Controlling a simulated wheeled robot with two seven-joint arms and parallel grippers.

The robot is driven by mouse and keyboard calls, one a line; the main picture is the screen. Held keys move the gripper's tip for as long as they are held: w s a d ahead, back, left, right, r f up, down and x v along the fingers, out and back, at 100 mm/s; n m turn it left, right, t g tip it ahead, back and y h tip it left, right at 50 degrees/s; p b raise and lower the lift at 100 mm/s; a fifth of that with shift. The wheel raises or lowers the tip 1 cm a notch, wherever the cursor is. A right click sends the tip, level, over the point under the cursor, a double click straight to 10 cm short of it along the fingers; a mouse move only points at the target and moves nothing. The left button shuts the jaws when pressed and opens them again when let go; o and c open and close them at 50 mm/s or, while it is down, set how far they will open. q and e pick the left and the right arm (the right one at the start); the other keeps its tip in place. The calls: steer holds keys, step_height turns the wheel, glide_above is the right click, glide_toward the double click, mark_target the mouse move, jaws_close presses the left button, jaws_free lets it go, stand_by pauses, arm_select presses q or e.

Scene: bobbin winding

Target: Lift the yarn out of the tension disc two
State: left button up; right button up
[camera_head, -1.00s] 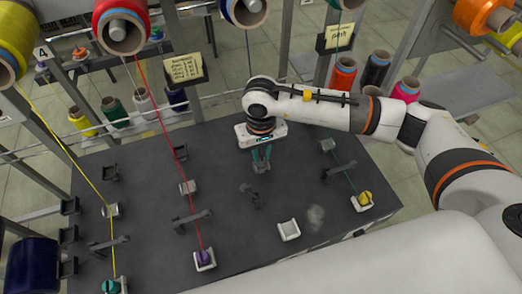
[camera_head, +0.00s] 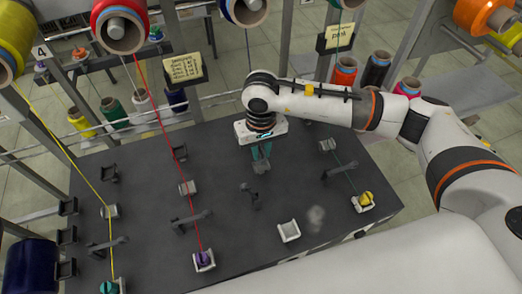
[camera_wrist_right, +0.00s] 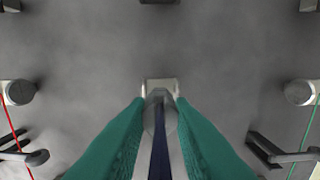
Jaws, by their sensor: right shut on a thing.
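My right gripper (camera_head: 261,166) is over the middle of the dark table, at the third yarn lane from the left. In the right wrist view its two green fingers (camera_wrist_right: 160,112) flank a pale tension disc (camera_wrist_right: 160,100), with a dark blue yarn strand (camera_wrist_right: 160,155) running between them. The gripper is shut on this yarn. The head view hides that disc behind the fingers. Other discs show with the red yarn (camera_head: 188,187), the yellow yarn (camera_head: 111,211) and the green yarn (camera_head: 327,145). My left gripper is out of view.
An empty white cradle (camera_head: 288,230) and a dark guide hook (camera_head: 250,196) stand in front of the gripper. Other hooks flank the lane, including one on the red line (camera_head: 192,217). Yarn cones (camera_head: 120,28) hang above the back. A yellow bobbin (camera_head: 367,198) sits at right.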

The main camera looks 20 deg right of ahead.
steer(key=shift+r, duration=0.65)
steer(key=shift+r, duration=0.1)
steer(key=shift+r, duration=1.4)
